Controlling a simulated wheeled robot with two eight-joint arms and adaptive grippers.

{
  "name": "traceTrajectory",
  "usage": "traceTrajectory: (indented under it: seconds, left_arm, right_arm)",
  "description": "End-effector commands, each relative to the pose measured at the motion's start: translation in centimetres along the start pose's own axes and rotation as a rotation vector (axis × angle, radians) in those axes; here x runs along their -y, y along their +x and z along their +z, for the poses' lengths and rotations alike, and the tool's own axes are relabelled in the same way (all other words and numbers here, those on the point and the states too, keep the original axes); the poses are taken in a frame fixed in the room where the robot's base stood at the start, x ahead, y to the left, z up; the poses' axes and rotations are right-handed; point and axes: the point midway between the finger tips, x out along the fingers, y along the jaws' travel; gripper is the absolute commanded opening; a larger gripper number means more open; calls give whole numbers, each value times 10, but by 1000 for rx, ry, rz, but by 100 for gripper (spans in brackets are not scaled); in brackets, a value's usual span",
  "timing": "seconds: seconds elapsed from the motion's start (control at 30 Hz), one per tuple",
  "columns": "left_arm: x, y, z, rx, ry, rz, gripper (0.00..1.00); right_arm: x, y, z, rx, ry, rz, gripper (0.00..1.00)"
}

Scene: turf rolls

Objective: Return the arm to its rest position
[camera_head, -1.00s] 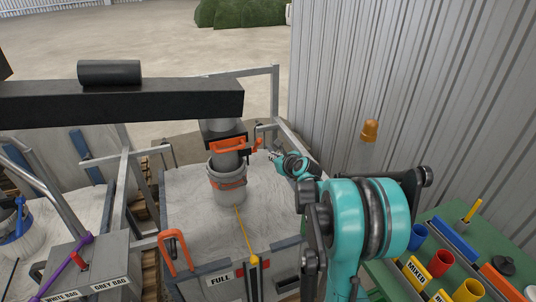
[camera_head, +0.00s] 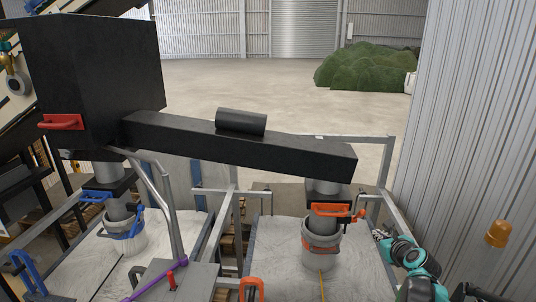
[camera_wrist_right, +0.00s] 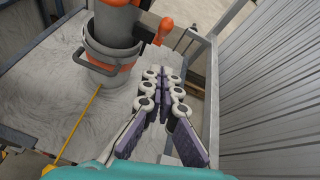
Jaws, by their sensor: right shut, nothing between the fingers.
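My right gripper (camera_head: 381,238) shows at the lower right of the head view, just right of a grey spout with an orange band (camera_head: 320,246). In the right wrist view the same gripper (camera_wrist_right: 163,75) has its fingers together with nothing between them. It is apart from the spout (camera_wrist_right: 112,45), which stands at its left over the pale bag top. My teal right arm comes in from the bottom right of the head view. My left gripper and left arm are not in view.
A black beam (camera_head: 240,147) runs from a black box (camera_head: 85,85) to above the spout. A second spout with a blue band (camera_head: 124,235) is at the left. Metal frame posts (camera_head: 388,185) stand close to my gripper. A corrugated wall (camera_head: 470,120) closes off the right. An orange beacon (camera_head: 498,233) is by it.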

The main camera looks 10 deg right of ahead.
Motion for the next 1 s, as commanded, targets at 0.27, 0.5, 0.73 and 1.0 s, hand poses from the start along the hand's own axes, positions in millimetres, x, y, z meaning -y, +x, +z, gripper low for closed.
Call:
traceTrajectory:
  seconds: [0.27,0.5,0.73,1.0]
  left_arm:
    - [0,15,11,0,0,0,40]
    - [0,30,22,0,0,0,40]
    - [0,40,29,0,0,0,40]
    - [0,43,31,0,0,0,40]
  right_arm:
    - [-127,-61,-7,-60,-821,193,0]
    - [-231,-151,-65,4,-1842,447,0]
    - [-272,-216,-134,168,-2631,652,0]
    - [-279,-237,-163,265,-2947,738,0]
